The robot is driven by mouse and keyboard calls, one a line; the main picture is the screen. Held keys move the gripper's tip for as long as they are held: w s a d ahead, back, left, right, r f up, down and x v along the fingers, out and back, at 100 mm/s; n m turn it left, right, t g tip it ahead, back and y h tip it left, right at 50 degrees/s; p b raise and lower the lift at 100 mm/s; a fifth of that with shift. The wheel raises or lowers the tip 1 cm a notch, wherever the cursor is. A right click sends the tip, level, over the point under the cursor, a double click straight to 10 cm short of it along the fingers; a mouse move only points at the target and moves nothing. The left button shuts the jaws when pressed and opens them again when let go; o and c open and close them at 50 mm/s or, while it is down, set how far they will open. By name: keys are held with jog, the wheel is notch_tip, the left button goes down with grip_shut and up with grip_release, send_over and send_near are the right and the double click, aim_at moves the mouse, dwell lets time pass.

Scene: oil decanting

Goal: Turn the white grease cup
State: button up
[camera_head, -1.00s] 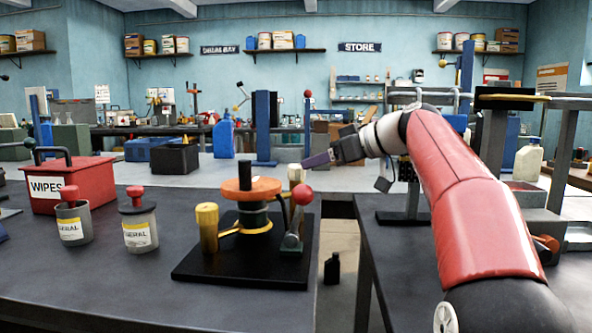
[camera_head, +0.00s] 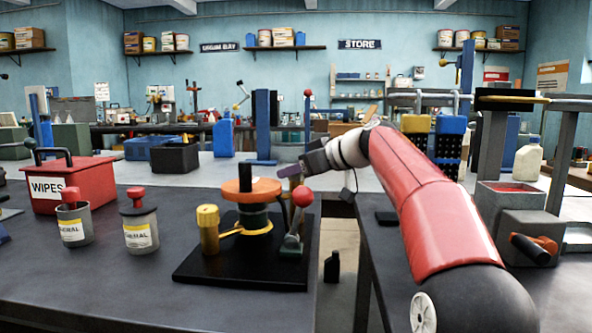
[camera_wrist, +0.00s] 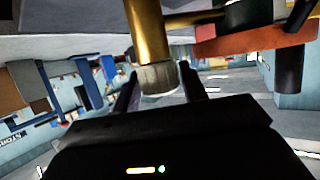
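The white grease cup (camera_wrist: 158,79) shows in the wrist view as a pale, ribbed cap on the end of a brass stem (camera_wrist: 147,32). My gripper (camera_wrist: 160,86) has one dark finger on each side of it. The fingers look open, with narrow gaps beside the cup; contact is not clear. In the head view my gripper (camera_head: 289,171), with purplish fingers, is at the right side of the pump unit's orange disc (camera_head: 252,190) and hides the cup. The unit stands on a black base plate (camera_head: 215,273).
A lever with a red ball (camera_head: 303,197) stands right below my gripper. A yellow cylinder (camera_head: 208,229) stands left on the plate. Two grey pots (camera_head: 140,234) and a red WIPES box (camera_head: 75,185) are further left. A gap separates this table from the right one.

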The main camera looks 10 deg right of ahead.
jog(key=c, duration=0.6)
jog(key=shift+o, duration=0.2)
jog(key=shift+m+t+b, duration=0.3)
jog(key=shift+b, duration=0.05)
jog(key=shift+a+m+t+h+b, duration=0.1)
jog(key=shift+m+t+h+b, duration=0.6)
jog(key=shift+h, duration=0.4)
jog(key=m+t+h, duration=0.1)
jog(key=m+h, duration=0.1)
jog(key=shift+r+m+h, duration=0.1)
jog(key=shift+m+h, duration=0.2)
jog(key=shift+m, duration=0.1)
jog(key=shift+m+t+h+p, duration=0.3)
jog(key=shift+m+h+p, duration=0.1)
jog(key=shift+m+h, duration=0.35)
jog(key=o, duration=1)
